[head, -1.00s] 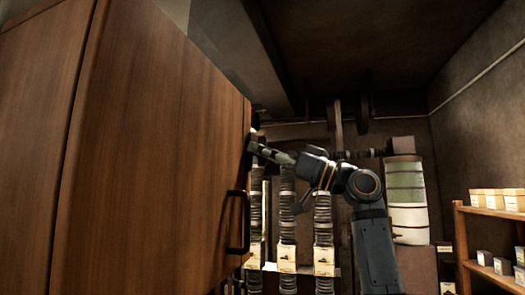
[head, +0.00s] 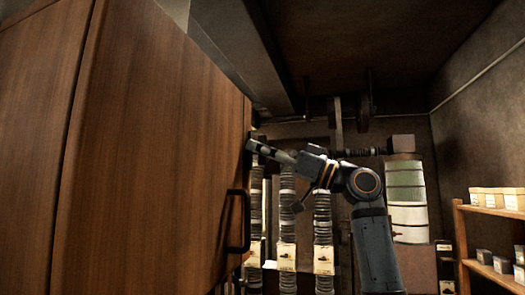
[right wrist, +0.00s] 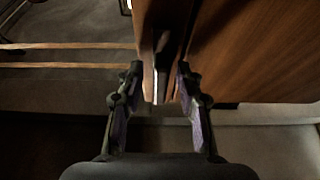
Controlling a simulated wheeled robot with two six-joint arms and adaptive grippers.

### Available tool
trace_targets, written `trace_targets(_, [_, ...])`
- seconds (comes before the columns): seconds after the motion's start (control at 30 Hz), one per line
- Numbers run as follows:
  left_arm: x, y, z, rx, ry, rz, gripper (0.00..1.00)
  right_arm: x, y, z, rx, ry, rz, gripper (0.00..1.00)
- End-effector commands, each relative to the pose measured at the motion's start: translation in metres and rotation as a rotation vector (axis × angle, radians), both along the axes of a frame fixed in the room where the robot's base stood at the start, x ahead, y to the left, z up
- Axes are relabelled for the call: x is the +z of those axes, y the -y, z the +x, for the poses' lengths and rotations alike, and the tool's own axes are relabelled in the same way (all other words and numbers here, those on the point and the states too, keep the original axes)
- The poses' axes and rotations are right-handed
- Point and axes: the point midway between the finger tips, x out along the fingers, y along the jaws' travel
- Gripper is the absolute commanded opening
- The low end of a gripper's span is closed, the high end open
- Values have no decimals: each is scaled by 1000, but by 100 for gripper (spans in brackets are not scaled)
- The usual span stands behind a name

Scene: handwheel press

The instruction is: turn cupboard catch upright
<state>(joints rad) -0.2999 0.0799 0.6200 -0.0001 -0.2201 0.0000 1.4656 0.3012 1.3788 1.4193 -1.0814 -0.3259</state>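The brown wooden cupboard (head: 150,150) fills the left of the head view, with a dark bar handle (head: 238,222) on its door. A dark catch (right wrist: 162,55) at the cupboard's edge shows in the right wrist view, pointing roughly along the gap between my fingers. In the head view the catch is small and mostly hidden by the gripper, so its exact angle is unclear. My right gripper (head: 264,150) is at the cupboard's right edge, above the handle. In the right wrist view its fingers (right wrist: 159,74) are apart on either side of the catch, with visible gaps. My left gripper is not in view.
Stacks of ribbed dark insulators (head: 287,215) with pale labels stand behind my right arm. A pale green and white cylinder (head: 406,200) stands further right. A wooden shelf (head: 460,245) with small boxes (head: 488,198) is at the far right.

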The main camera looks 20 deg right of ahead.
Motion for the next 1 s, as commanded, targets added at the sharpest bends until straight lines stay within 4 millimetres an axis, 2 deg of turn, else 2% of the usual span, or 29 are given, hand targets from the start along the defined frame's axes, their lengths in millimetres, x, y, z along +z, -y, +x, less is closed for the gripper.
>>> trace_targets(0.13, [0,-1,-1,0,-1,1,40,-2,3,-1,-1,-2,0,36])
trace_targets(0.23, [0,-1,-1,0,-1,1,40,-7,13,-7,-4,-1,0,36])
trace_targets(0.5, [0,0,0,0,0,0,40,-33,64,-40,-8,-2,-3,36])
trace_targets(0.63, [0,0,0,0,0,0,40,-42,82,-52,-5,-2,-2,36])
trace_targets(0.8, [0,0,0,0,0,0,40,-46,91,-60,-1,-1,-1,36])
trace_targets(1.0, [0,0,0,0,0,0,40,-46,92,-61,0,-1,1,36])
